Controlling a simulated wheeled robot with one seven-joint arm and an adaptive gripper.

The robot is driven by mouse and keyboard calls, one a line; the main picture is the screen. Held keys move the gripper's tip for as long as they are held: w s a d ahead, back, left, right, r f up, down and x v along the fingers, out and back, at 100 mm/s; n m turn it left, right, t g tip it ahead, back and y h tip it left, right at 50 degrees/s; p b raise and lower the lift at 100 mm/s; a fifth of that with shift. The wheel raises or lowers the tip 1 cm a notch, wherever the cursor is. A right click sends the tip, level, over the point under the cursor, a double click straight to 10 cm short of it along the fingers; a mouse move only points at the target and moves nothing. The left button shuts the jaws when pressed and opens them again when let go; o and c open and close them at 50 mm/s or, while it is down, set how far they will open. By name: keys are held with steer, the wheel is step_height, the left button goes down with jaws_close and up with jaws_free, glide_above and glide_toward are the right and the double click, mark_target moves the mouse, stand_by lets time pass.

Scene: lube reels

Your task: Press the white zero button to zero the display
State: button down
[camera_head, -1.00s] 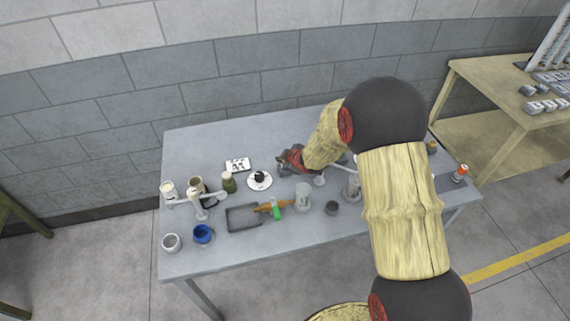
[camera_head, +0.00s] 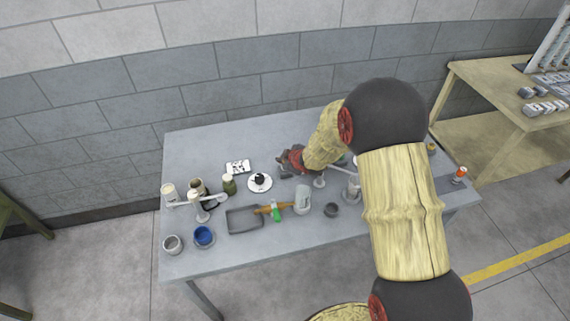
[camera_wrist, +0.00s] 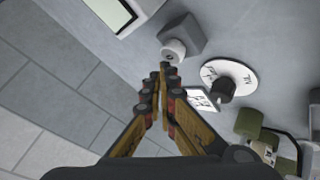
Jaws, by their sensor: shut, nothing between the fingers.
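In the wrist view, a white round button (camera_wrist: 173,50) with a small dark mark sits on the face of a dark grey block (camera_wrist: 183,32). A pale screen (camera_wrist: 108,8) in a dark frame is at the top left, probably the display; I cannot read it. My gripper (camera_wrist: 166,68) is shut and empty, its fingertips right by the lower edge of the button. I cannot tell whether they touch it. In the head view my gripper (camera_head: 284,162) is low over the back of the table, and my arm hides the button and display there.
A shallow grey tray (camera_head: 243,218) and several cups and jars crowd the table's left half (camera_head: 205,140).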

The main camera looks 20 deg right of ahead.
steer(key=shift+r, duration=0.2)
steer(key=shift+r+p, duration=2.25)
steer(key=shift+r, duration=0.25)
steer(key=shift+r, duration=0.1)
steer(key=s+d+r+m+g+h+b, duration=0.1)
steer(key=s+d+r+m+h, duration=0.15)
steer(key=s+r, duration=0.6)
steer(key=s+d+r+m+h, duration=0.15)
steer(key=s+r+m, duration=0.35)
steer(key=r, duration=0.6)
steer(key=s+a+r+m+g+y, duration=0.1)
steer(key=s+r+m, duration=0.1)
steer(key=s, duration=1.1)
steer(key=s+a+r+m+g+y, duration=0.1)
steer(key=s+a+r+m, duration=0.1)
steer(key=s, duration=1.2)
steer(key=shift+r+b, duration=0.4)
